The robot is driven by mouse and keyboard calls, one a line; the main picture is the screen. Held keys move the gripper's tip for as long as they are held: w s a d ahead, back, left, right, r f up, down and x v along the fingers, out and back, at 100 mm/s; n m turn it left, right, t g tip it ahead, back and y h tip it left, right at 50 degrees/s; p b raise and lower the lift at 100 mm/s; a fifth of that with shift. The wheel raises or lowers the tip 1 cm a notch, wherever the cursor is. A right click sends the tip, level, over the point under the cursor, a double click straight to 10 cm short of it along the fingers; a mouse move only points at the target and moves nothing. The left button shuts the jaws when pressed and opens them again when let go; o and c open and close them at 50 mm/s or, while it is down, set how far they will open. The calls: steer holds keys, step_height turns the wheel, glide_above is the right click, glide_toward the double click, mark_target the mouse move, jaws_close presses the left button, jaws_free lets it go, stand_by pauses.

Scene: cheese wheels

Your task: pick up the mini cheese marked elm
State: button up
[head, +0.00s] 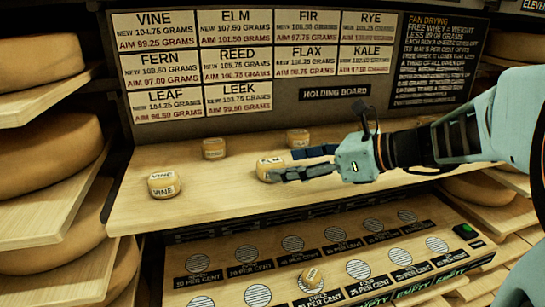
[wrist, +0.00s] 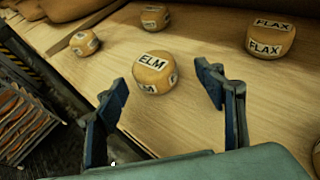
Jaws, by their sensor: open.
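The mini cheese marked ELM (wrist: 155,72) is a small yellow-brown rounded block with a white label on its top and another on its side. It stands on the wooden holding board (wrist: 200,35). In the head view the cheese at my fingertips (head: 268,170) has its label partly hidden by a finger. My gripper (wrist: 158,115) is open, with one dark finger on each side and the ELM cheese ahead between the tips. Nothing is held. In the head view my gripper (head: 305,163) reaches in from the right, low over the board.
The FLAX cheese (wrist: 270,38) stands to the right in the wrist view. The VINE cheese (head: 164,184) stands at left, with other mini cheeses (head: 214,148) (head: 298,138) behind. Large wheels fill side shelves.

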mark_target(270, 167)
steer(key=x, duration=0.4)
steer(key=shift+s+a, duration=0.25)
steer(key=shift+a, duration=0.2)
steer(key=shift+w+a+f, duration=0.1)
steer(key=shift+w+a, duration=0.15)
steer(key=c, duration=1.3)
